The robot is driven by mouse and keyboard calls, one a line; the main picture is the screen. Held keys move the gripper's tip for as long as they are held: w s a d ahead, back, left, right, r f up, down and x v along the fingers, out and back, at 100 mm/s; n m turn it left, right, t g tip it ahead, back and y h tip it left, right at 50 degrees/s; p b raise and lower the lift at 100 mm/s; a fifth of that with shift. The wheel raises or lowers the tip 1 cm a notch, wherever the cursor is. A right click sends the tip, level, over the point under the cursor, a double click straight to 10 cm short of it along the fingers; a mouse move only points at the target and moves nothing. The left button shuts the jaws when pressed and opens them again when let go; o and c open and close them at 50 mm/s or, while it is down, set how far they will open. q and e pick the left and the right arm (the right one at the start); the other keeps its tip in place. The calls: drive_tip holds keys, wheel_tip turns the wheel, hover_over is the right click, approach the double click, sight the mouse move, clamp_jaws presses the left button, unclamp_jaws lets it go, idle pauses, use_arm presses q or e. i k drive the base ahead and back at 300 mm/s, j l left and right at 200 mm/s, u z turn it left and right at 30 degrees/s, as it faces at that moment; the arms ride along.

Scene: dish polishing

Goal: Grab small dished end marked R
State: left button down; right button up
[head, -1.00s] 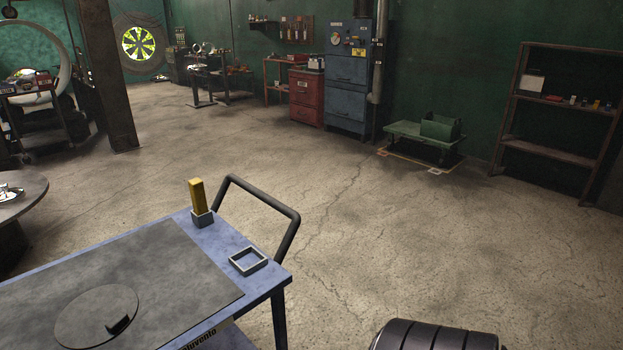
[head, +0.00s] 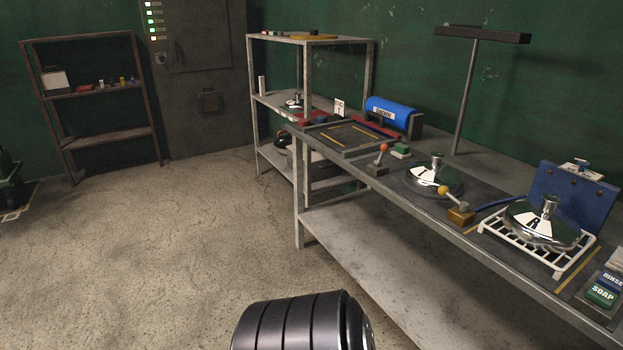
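The small dished end marked R (head: 541,224) is a shiny polished dish with a knob on top and a white label bearing the letter R. It rests on a white wire rack (head: 497,238) at the right of the workbench in the head view. A similar shiny dished end (head: 434,178) with a white label sits further left on the bench, on a dark round base. Neither gripper shows. A dark ribbed cylindrical part of my own body shows at the bottom middle, well short of the bench.
The grey workbench (head: 352,249) runs diagonally along the right. On it are a ball-topped lever (head: 461,211), a blue panel (head: 577,194), soap (head: 602,295) and a lamp (head: 466,90). Metal shelves (head: 306,75) stand behind its far end.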

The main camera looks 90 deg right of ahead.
sight(543, 227)
drive_tip(key=z, duration=4.15)
